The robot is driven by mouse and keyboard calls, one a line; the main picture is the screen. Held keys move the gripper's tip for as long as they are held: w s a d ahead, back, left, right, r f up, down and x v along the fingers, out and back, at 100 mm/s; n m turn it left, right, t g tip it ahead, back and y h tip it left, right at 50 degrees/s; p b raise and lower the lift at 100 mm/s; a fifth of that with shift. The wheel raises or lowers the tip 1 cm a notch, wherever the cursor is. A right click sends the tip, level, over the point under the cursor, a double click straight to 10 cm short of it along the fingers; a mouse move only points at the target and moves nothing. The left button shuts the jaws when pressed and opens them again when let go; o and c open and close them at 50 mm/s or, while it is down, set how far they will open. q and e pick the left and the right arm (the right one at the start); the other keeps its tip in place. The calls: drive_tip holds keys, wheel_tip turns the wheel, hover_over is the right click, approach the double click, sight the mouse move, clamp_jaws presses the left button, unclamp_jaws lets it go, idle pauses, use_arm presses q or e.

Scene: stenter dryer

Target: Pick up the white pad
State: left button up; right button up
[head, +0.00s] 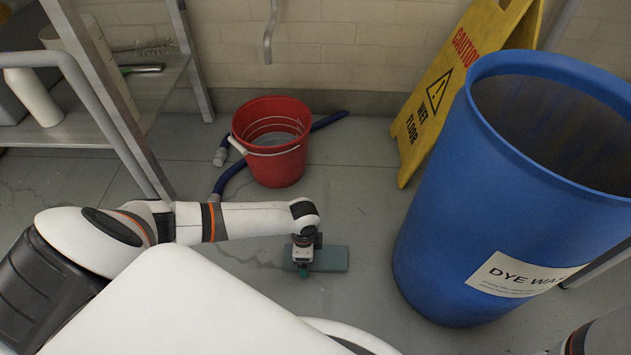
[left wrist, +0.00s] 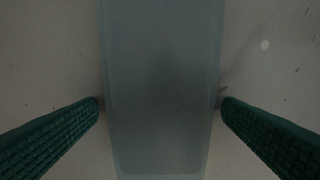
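A flat rectangular pad (head: 332,260), grey-green rather than white in these pictures, lies on the grey floor in front of the red bucket. My left gripper (head: 303,270) points down over the pad's left part and hides some of it. In the left wrist view the pad (left wrist: 162,60) runs down the middle of the picture. The green fingers of the left gripper (left wrist: 161,103) stand apart, one at each long side, with their tips very close to its edges; contact cannot be made out. My right gripper is not in view.
A red bucket (head: 268,165) and blue hose (head: 229,178) are behind the pad. A blue dye drum (head: 450,210) stands to the right, with a yellow wet-floor sign (head: 437,95) behind it. A metal shelf (head: 75,132) is at left. Floor around the pad is clear.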

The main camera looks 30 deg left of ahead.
use_arm(q)
drive_tip(key=c, duration=1.2)
drive_tip(key=shift+r, duration=0.1)
